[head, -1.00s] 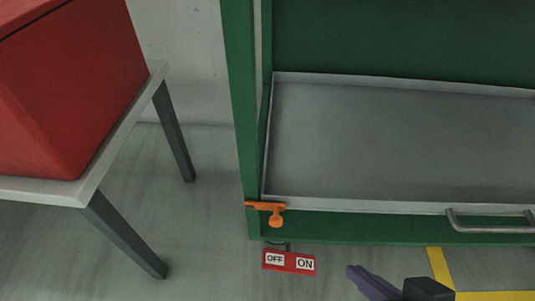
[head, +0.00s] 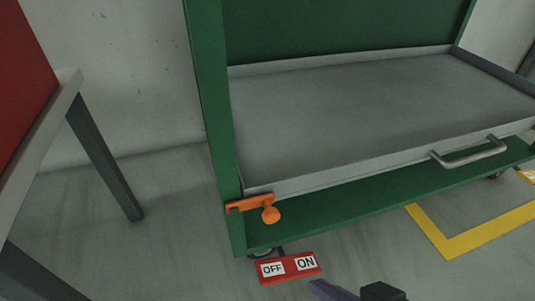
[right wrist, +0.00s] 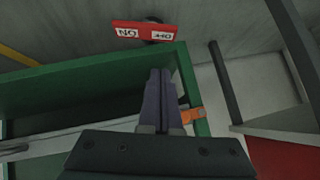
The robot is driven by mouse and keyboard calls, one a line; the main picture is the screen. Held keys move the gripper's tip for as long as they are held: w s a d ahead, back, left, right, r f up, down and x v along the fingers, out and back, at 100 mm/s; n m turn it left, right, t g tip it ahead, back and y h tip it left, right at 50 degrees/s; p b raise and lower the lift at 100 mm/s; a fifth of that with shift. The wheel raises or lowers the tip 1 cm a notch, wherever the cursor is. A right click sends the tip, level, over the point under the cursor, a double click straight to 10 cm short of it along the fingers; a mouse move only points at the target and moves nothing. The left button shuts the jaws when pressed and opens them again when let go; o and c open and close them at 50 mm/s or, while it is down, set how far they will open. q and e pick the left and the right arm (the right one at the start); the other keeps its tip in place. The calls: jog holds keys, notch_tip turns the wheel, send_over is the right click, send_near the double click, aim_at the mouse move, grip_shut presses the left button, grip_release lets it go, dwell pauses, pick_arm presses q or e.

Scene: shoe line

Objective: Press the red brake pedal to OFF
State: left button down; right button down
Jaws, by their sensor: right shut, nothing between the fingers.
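The red brake pedal (head: 288,268) sits low at the front left corner of the green cart, just above the floor. It carries a white OFF label on its left half and a white ON label on its right half. It also shows upside down in the right wrist view (right wrist: 145,30). I cannot tell which half is pressed down. My right gripper (head: 318,287) shows at the bottom edge, its purple fingertip just below the pedal's ON end in the picture. In the right wrist view its purple fingers (right wrist: 160,73) are together and empty, pointing toward the pedal. My left gripper is out of view.
The green cart (head: 212,110) holds a grey tray (head: 350,110) with a metal handle (head: 470,153). An orange latch (head: 255,205) sticks out above the pedal. A table (head: 65,90) with a red box (head: 20,80) stands left. Yellow floor tape (head: 435,235) lies right.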

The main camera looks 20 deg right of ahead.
jog(key=b, duration=0.9)
send_over(275, 273)
jog(key=s+d, duration=0.2)
notch_tip(275, 273, down, 8)
jog(key=r, duration=0.1)
jog(key=shift+s+a+f+b, duration=0.2)
jog(key=shift+f+b, duration=0.25)
jog(key=shift+f, duration=0.15)
jog(key=shift+s+a+f+b, duration=0.1)
jog(key=shift+a+f+b, duration=0.05)
jog(key=shift+f+b, duration=0.4)
jog(key=shift+s+a+f+b, duration=0.15)
jog(key=shift+a+f+b, duration=0.05)
jog(key=shift+f+b, duration=0.35)
